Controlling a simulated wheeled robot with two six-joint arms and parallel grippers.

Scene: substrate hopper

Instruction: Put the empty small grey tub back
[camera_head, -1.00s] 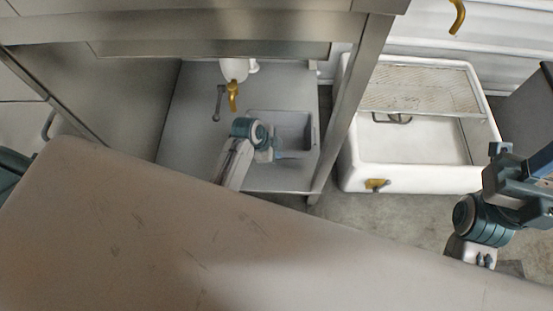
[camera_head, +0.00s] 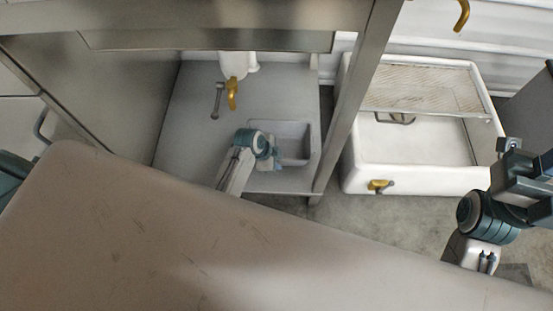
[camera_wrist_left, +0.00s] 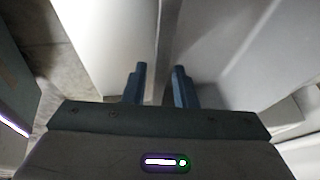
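The small grey tub (camera_head: 295,140) sits low inside the steel hopper frame, above the grey shelf panel. Its inside looks empty in the head view. My left gripper (camera_head: 272,156) is at the tub's near left wall. In the left wrist view its two blue fingers (camera_wrist_left: 160,85) stand a narrow gap apart with the tub's wall edge between them, and the tub's grey inside (camera_wrist_left: 245,60) lies to the right. The fingers look shut on this wall, with their contact faces partly hidden. My right gripper (camera_head: 530,175) is at the far right, away from the tub; its fingertips are not clear.
A white spout with a yellow handle (camera_head: 232,93) hangs behind the tub. A steel post (camera_head: 345,120) stands to the tub's right. Beyond it is a white basin (camera_head: 420,178) with a mesh rack (camera_head: 425,88). A large beige surface (camera_head: 150,240) fills the front.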

